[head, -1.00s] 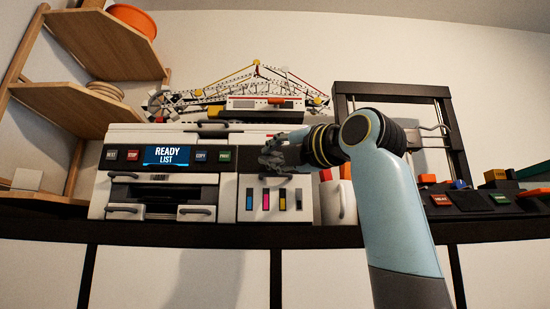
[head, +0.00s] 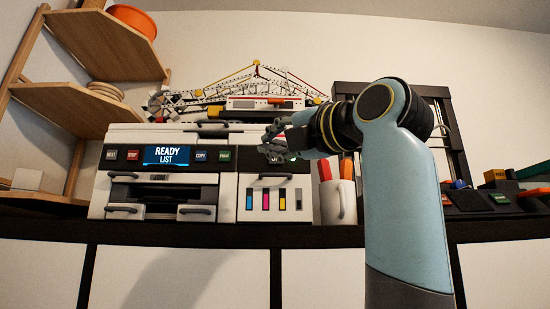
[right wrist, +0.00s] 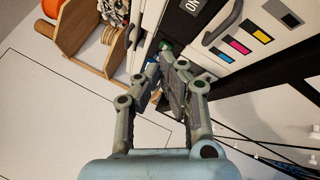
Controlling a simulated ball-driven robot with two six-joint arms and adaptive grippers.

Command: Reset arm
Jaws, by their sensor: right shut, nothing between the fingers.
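My right gripper (head: 272,146) is shut and empty, in front of the right part of the printer (head: 215,180). It hides part of the printer's panel near the ink-colour door. In the right wrist view its fingers (right wrist: 170,55) meet at the tips, with the printer's ink-colour panel (right wrist: 238,44) at the upper right. My blue right arm rises from the bottom right of the head view. My left gripper is in neither view.
The printer stands on a dark shelf (head: 250,236); its screen reads READY LIST (head: 167,155). A white cup (head: 340,203) stands beside it. A wooden shelf unit (head: 105,45) is at the left. A dark frame (head: 455,130) and small blocks are at the right.

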